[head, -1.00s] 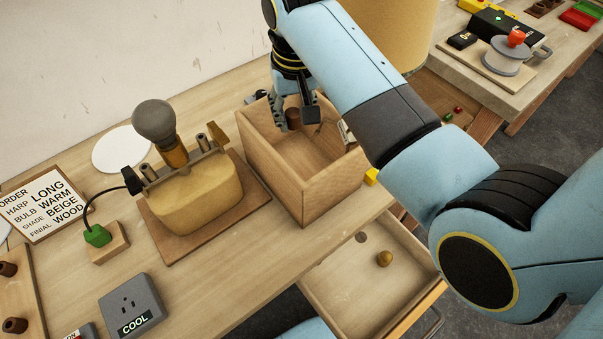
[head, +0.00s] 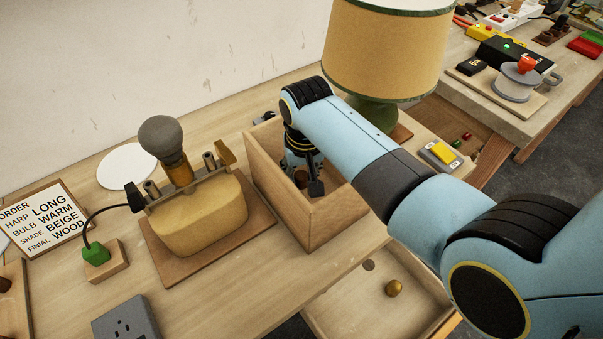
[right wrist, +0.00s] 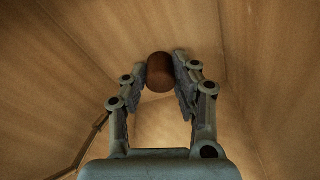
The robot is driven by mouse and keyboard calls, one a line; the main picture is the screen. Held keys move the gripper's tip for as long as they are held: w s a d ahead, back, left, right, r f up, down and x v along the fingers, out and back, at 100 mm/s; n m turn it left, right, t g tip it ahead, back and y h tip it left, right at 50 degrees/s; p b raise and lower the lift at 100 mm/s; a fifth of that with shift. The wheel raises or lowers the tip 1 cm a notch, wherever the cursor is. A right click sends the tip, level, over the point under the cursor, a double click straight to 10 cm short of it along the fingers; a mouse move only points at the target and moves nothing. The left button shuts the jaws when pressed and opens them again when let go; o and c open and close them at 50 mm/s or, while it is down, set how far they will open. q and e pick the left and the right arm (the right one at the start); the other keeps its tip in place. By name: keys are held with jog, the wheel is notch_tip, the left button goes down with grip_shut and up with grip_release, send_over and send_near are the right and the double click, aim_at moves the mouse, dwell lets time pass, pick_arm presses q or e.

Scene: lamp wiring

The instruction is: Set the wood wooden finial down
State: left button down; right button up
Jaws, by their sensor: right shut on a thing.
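The wooden finial (right wrist: 160,74) is a small dark brown rounded piece. In the right wrist view it sits between the fingertips of my right gripper (right wrist: 164,80), which is shut on it. In the head view my right gripper (head: 308,183) reaches down inside the open wooden box (head: 272,187), and the finial (head: 300,179) shows as a dark brown spot at its fingers. Box walls surround the gripper in the wrist view. I cannot tell whether the finial touches the box floor. My left gripper is not in view.
Left of the box stands the lamp base (head: 203,221) with a grey bulb (head: 160,138). An open drawer (head: 345,300) at the front holds a brass ball (head: 394,288). A beige shade (head: 386,50) stands behind. An order card (head: 43,218) lies at left.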

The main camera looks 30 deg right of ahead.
jog(key=o, duration=1)
jog(key=shift+f, duration=0.1)
jog(key=r, duration=0.4)
jog(key=s+r, duration=0.1)
jog(key=r, duration=0.3)
jog(key=r+p, duration=0.1)
jog(key=r, duration=0.3)
jog(key=shift+s+a+r, duration=0.1)
jog(key=shift+s+a, duration=0.1)
jog(key=shift+s, duration=0.2)
